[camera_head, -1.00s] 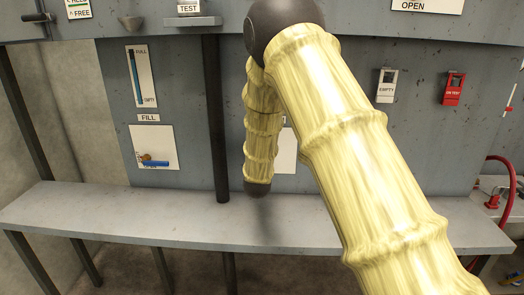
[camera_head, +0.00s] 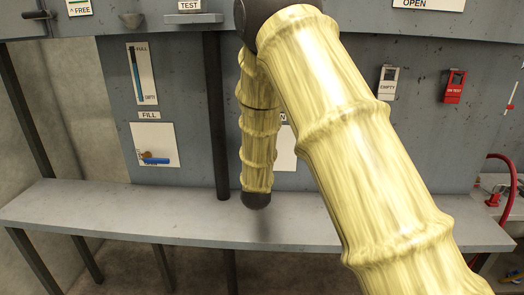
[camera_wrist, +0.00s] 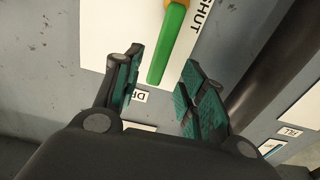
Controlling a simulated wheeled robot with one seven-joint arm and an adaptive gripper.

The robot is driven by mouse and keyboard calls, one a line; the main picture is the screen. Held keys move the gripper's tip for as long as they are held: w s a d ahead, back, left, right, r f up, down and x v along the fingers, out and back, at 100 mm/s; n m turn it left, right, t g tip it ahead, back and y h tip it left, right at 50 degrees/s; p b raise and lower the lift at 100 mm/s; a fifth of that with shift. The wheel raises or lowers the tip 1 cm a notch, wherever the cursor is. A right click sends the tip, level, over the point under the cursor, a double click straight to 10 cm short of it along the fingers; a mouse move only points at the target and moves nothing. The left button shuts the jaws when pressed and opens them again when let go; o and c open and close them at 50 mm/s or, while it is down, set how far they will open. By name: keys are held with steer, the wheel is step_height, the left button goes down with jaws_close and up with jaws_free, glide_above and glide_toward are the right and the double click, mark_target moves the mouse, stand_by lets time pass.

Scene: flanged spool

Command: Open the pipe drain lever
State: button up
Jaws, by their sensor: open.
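The drain lever (camera_wrist: 168,52) is green with an orange-yellow upper part, in the wrist view. It lies before a white plate (camera_wrist: 108,28) marked SHUT, and a partly hidden label starting "DR" (camera_wrist: 140,96) is near it. My gripper (camera_wrist: 163,60) is open, with teal-padded fingers on either side of the lever's green end in the picture. No contact shows, and I cannot tell the depth gap. In the head view, part of a white plate (camera_head: 287,150) shows behind my arm; the lever and gripper are hidden there.
A blue fill handle (camera_head: 155,160) sits on a white plate at left. A dark vertical pipe (camera_head: 216,120) stands left of my arm; a dark pipe (camera_wrist: 285,60) also shows right of the fingers in the wrist view. A grey shelf (camera_head: 120,215) runs below.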

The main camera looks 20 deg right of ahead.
steer(key=v, duration=0.6)
